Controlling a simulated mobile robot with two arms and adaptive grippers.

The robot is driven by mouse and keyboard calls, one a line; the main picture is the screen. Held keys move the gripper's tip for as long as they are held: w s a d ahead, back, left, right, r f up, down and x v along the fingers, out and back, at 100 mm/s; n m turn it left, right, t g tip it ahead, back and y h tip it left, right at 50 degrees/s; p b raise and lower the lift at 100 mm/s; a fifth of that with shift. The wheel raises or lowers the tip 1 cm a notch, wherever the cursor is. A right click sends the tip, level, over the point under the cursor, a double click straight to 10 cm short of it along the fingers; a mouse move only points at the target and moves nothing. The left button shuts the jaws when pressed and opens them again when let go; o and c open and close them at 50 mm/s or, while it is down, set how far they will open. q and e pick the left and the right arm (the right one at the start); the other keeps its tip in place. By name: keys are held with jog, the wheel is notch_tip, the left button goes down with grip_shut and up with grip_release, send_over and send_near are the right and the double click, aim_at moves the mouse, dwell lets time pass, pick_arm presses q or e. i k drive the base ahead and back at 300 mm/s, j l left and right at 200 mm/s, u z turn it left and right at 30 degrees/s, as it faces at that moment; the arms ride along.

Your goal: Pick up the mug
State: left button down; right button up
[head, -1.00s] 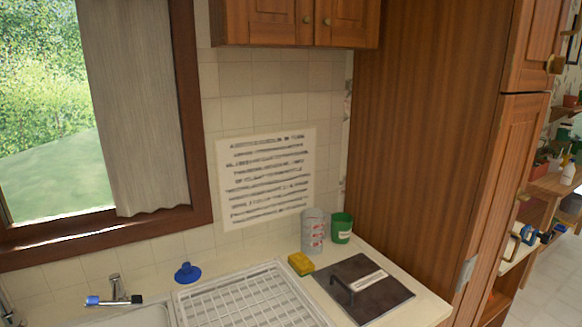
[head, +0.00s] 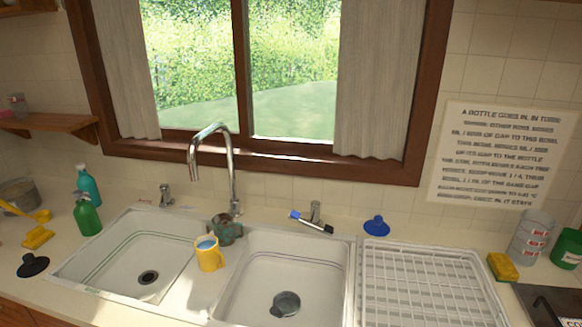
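A yellow mug (head: 209,255) with a bluish inside stands upright on the divider between the two sink basins, its handle toward the lower right. Directly behind it is a small mottled green and brown object (head: 226,230), perhaps another cup; the yellow mug partly overlaps it. Neither of my grippers shows in the head view.
The double sink (head: 105,262) has a tall curved faucet (head: 232,170) behind the mug. A white dish rack (head: 425,280) is to the right. Green (head: 87,216) and teal (head: 88,186) bottles stand at left. A blue stopper (head: 376,226) and sponge (head: 502,267) lie at right.

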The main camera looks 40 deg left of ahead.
aim_at(210, 258)
jog(key=u, duration=1.3)
